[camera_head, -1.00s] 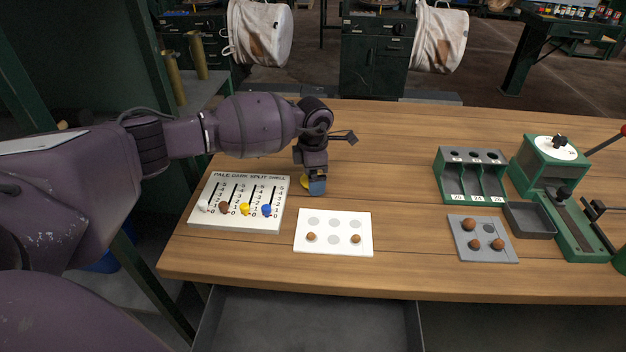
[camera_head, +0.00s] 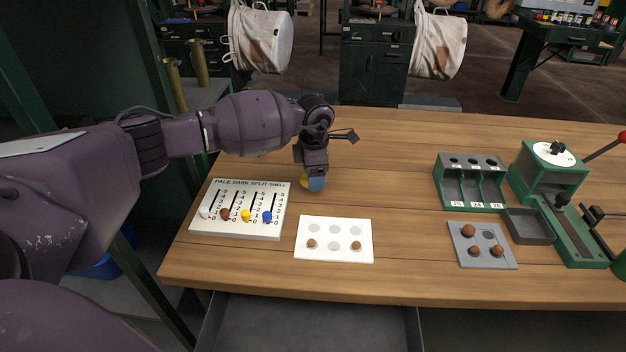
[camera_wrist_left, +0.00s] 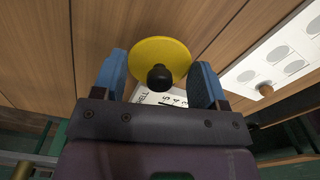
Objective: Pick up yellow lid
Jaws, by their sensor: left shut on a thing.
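The yellow lid is a round disc (camera_wrist_left: 172,52) with a black knob, seen between the blue fingertips in the left wrist view. In the head view only its yellow edge (camera_head: 304,182) shows beside the blue fingers, just behind the slider board. My left gripper (camera_head: 316,183) points down there and is shut on the lid; its fingers also show in the wrist view (camera_wrist_left: 160,78). The finger contact is partly hidden by the knob and fingers. I cannot tell the exact gap between lid and table. My right gripper is not in view.
A white slider board (camera_head: 237,228) and a white card (camera_head: 333,255) with two brown balls lie in front of the gripper. A green three-bay rack (camera_head: 470,205), a grey tray of balls (camera_head: 510,262) and a green press (camera_head: 545,170) stand right. The table middle is clear.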

